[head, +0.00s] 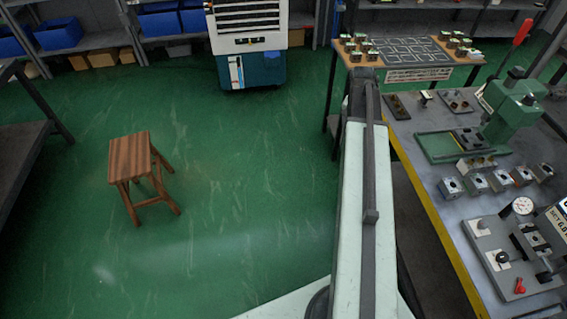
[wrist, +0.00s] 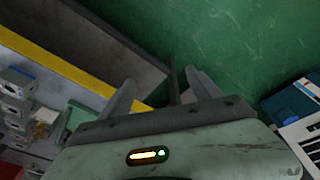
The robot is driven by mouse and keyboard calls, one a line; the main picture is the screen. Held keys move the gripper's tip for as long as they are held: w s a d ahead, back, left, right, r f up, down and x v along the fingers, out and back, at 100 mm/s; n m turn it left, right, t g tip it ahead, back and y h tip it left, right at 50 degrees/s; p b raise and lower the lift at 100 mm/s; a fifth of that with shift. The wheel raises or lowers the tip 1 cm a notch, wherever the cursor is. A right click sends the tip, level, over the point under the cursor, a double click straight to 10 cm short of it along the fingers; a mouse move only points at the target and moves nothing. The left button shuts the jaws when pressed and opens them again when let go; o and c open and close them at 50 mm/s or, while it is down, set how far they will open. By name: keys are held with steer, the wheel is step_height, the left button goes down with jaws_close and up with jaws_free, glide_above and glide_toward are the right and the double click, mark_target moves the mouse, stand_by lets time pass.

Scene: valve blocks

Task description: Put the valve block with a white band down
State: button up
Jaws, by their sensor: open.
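My gripper (wrist: 160,88) is open in the wrist view, its two fingers apart with nothing between them. Below it are a dark surface and green floor. In the head view my arm reaches away over the bench's left edge, and its gripper end cannot be made out. Several grey valve blocks (head: 476,183) stand in a row on the bench, right of my arm. Grey blocks (wrist: 17,80) also show at the left edge of the wrist view. I cannot tell which block has a white band.
The yellow-edged bench (head: 427,205) holds a green press (head: 500,122) and a dial-gauge fixture (head: 510,255). A far table (head: 409,75) carries a gridded board with small blocks on both sides. A wooden stool (head: 133,157) stands on open green floor at left.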

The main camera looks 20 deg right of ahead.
steer(key=s+a+n+y, duration=0.2)
steer(key=a+n, duration=0.8)
steer(key=a, duration=3)
steer(key=shift+f+n+g, duration=0.2)
steer(key=shift+n+g, duration=0.1)
steer(key=shift+a, duration=0.1)
steer(key=shift+c, duration=1.1)
